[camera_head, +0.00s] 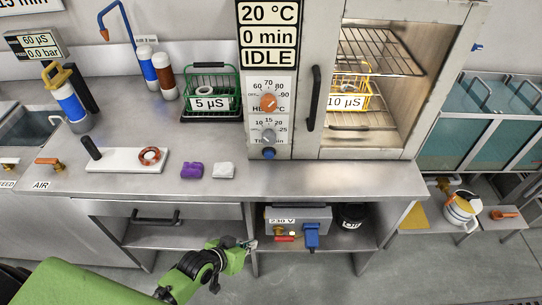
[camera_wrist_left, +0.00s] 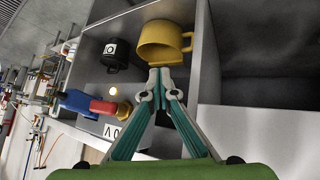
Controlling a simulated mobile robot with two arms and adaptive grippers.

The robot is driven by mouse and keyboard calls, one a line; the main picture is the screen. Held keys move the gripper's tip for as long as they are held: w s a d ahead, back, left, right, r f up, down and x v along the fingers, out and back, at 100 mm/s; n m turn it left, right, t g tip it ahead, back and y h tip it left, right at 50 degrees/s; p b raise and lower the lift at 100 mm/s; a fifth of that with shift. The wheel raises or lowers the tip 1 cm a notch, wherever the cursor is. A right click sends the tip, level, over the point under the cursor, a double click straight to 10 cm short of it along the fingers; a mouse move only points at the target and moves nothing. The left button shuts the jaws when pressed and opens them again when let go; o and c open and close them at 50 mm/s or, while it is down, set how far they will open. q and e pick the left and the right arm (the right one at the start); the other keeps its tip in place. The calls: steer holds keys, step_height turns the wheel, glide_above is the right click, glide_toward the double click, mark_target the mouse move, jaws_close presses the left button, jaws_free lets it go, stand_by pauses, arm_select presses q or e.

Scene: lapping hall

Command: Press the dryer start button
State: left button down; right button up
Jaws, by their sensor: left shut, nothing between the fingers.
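The dryer (camera_head: 310,130) stands on the bench, its display (camera_head: 268,35) reading 20 °C, 0 min, IDLE. Below are an orange-pointer temperature knob (camera_head: 268,102), a grey timer knob (camera_head: 268,135) and a round blue button (camera_head: 269,153) at the bottom of the panel. My left gripper (camera_head: 250,244) is below the bench top, in front of the under-shelf, well below and apart from the button. In the left wrist view its fingers (camera_wrist_left: 158,85) meet at the tips with nothing between them. The button is not visible there. My right gripper is not in view.
The bench front edge (camera_head: 330,193) lies between gripper and panel. A 230 V box (camera_head: 298,215) with a blue plug (camera_head: 311,236) sits on the under-shelf. A yellow mug (camera_wrist_left: 165,42) shows just beyond my fingertips.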

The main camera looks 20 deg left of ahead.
mark_target(266, 179)
arm_select(q)
steer(key=w+d+r+t+h, duration=0.15)
steer(key=d+r, duration=0.35)
steer(key=r, duration=0.8)
steer(key=w+r+t, duration=0.1)
steer(key=w, duration=0.1)
steer(key=w+a+r+t+h, duration=0.1)
steer(key=w+r, duration=0.1)
steer(key=w+a+r+t+h, duration=0.1)
steer(key=w+r, duration=0.1)
steer(key=w, duration=0.1)
steer(key=shift+n+p, duration=0.4)
steer(key=shift+w+a+r, duration=0.1)
steer(key=shift+a+r, duration=0.05)
steer(key=shift+r, duration=0.05)
steer(key=shift+w, duration=0.15)
steer(key=shift+w+a+f+b, duration=0.1)
steer(key=shift+w+a+b, duration=0.1)
steer(key=shift+w+b, duration=0.4)
steer(key=w+b, duration=0.1)
steer(key=w+a+b, duration=0.1)
steer(key=w, duration=0.1)
steer(key=w+b, duration=0.1)
steer(key=w, duration=0.1)
steer(key=shift+w+a+b, duration=0.25)
steer(key=shift+a+b, duration=0.05)
steer(key=shift+b, duration=0.05)
steer(key=shift+w+a+b, duration=0.2)
steer(key=shift+w+b, duration=0.15)
steer(key=shift+w, duration=0.45)
